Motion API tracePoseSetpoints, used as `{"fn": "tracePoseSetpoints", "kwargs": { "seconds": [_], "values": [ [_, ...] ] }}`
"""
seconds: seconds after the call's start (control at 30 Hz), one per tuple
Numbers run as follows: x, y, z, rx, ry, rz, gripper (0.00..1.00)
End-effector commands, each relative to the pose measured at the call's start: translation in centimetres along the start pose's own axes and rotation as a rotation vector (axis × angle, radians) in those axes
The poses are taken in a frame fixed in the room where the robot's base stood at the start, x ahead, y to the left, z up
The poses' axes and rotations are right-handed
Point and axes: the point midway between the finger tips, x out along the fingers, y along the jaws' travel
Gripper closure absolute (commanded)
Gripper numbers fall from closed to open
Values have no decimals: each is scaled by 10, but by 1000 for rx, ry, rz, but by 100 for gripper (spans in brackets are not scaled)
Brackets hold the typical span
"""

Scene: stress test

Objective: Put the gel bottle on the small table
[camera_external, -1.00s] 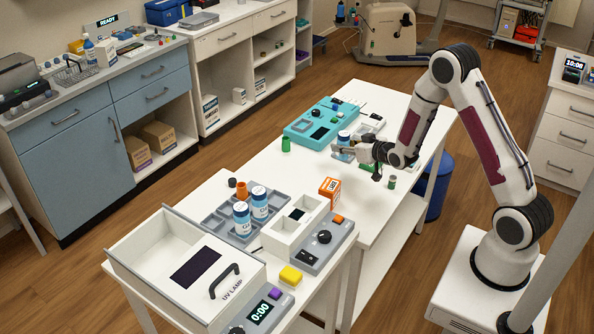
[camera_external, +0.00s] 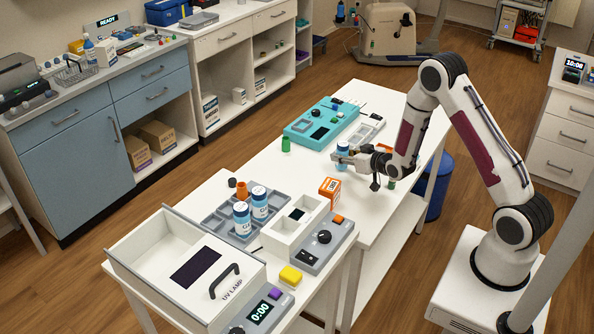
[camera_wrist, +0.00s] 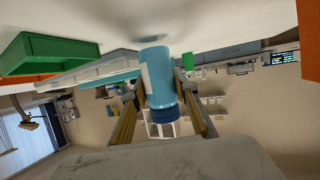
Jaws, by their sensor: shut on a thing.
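My gripper (camera_external: 346,157) is shut on a light blue bottle (camera_external: 343,148) with a darker blue cap, likely the gel bottle. It stands upright between the fingers, at the white worktable (camera_external: 310,165). In the wrist view the picture is upside down; the bottle (camera_wrist: 158,78) sits between my two fingers (camera_wrist: 160,88). Its base is close to the white surface, with a shadow beside it; I cannot tell whether it touches. I cannot tell which surface is the small table.
A teal device (camera_external: 318,125) lies behind the bottle, and a green vial (camera_external: 286,144) stands to its left.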

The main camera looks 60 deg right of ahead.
Motion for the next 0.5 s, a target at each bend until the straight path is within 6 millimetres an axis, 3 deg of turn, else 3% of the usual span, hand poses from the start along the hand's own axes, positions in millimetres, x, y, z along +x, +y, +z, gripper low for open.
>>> {"fn": "tracePoseSetpoints", "kwargs": {
  "seconds": [0.2, 0.5],
  "values": [
    [4, 0, 10, 0, 1, 0, 95],
    [4, 0, 11, 0, 1, 0, 95]
  ]
}}
